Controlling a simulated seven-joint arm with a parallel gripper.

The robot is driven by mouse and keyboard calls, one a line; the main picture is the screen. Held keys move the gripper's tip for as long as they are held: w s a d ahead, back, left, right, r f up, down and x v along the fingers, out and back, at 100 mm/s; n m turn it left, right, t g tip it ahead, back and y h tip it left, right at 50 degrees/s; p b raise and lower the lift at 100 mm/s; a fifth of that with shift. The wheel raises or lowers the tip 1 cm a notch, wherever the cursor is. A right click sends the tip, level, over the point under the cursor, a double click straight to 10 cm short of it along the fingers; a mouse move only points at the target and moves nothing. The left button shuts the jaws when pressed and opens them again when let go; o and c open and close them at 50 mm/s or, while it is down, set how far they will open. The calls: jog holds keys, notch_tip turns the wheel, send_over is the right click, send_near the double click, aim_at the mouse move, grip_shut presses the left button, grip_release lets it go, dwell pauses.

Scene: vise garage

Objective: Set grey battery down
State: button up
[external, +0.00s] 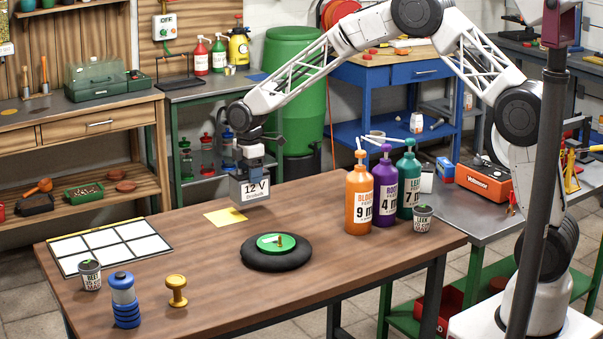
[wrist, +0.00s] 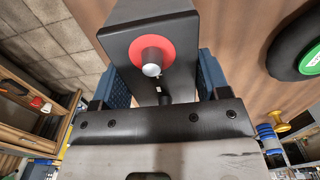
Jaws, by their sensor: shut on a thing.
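The grey battery (external: 254,191), marked "12 V", hangs upright in my gripper (external: 250,163) above the back part of the wooden table (external: 200,283). In the wrist view, the battery's dark top (wrist: 125,45) with a red ring around a terminal sits between the two blue finger pads of my gripper (wrist: 160,80). The gripper is shut on it. A yellow sheet (external: 226,216) lies on the table just below and left of the battery in the external view. The battery's underside is hidden, and its exact height above the table is hard to tell.
A black ring with a green disc (external: 276,252) lies mid-table. Orange (external: 359,200), purple and teal pump bottles stand at the right with a small pot (external: 422,219). A white grid board (external: 110,245), another pot (external: 90,275), a blue object (external: 124,300) and a yellow spool (external: 176,291) occupy the left.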

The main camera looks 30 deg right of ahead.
jog(key=shift+f, duration=1.65)
jog(key=shift+f, duration=0.1)
jog(key=o, duration=1.6)
jog(key=shift+f, duration=0.15)
notch_tip(320, 180, up, 12)
jog(key=shift+r, duration=0.15)
jog(key=shift+d+r, duration=0.1)
